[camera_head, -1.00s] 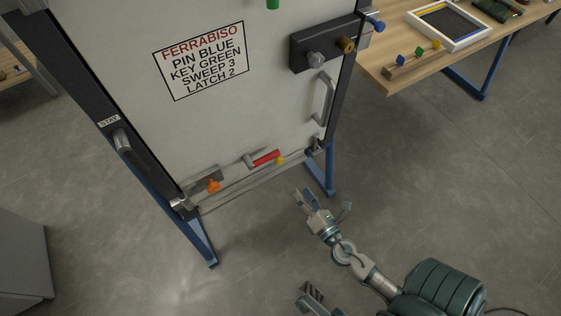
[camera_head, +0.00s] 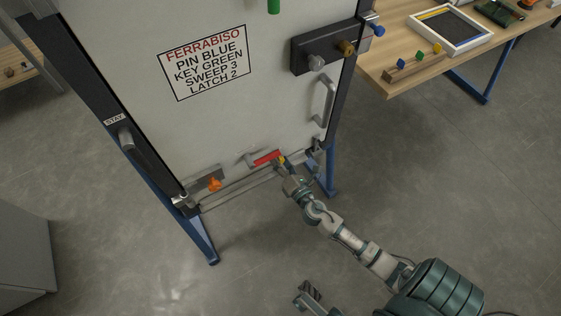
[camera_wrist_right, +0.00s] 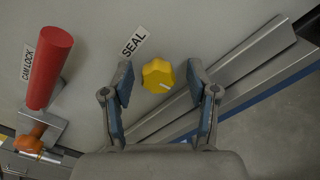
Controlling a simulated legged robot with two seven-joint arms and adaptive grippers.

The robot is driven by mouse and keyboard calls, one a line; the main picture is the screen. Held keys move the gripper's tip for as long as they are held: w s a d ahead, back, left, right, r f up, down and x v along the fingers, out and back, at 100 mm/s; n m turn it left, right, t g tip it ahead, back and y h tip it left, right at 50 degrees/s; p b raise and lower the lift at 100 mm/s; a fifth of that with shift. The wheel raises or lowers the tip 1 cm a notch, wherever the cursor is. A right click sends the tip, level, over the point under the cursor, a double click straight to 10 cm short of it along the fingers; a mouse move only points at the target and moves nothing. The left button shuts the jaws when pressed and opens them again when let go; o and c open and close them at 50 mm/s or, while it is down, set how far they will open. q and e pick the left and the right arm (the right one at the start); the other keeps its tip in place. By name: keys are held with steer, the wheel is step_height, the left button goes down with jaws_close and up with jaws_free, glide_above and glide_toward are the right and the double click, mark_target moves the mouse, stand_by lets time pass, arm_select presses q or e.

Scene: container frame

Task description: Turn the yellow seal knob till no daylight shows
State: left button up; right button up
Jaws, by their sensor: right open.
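The yellow seal knob (camera_wrist_right: 158,76) sits on the door face under a SEAL label (camera_wrist_right: 133,42), with a pale mark on its rim. It is small and partly covered in the head view (camera_head: 281,160). My right gripper (camera_wrist_right: 160,82) is open, with one finger on each side of the knob and a visible gap to both. In the head view my right gripper (camera_head: 287,172) is at the door's lower edge, just below the knob. A metal sweep strip (camera_wrist_right: 225,80) runs along the door bottom, beside the knob. My left gripper (camera_head: 308,295) shows only partly at the bottom edge.
A red cam lock handle (camera_wrist_right: 49,68) stands left of the knob, with an orange knob (camera_wrist_right: 30,140) beyond it. A blue frame leg (camera_head: 330,170) is just right of my right gripper. Open floor lies below the door.

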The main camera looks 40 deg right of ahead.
jaws_close()
steer(key=shift+f+m, duration=0.1)
steer(key=shift+m, duration=1.7)
jaws_free()
steer(key=shift+s, duration=0.1)
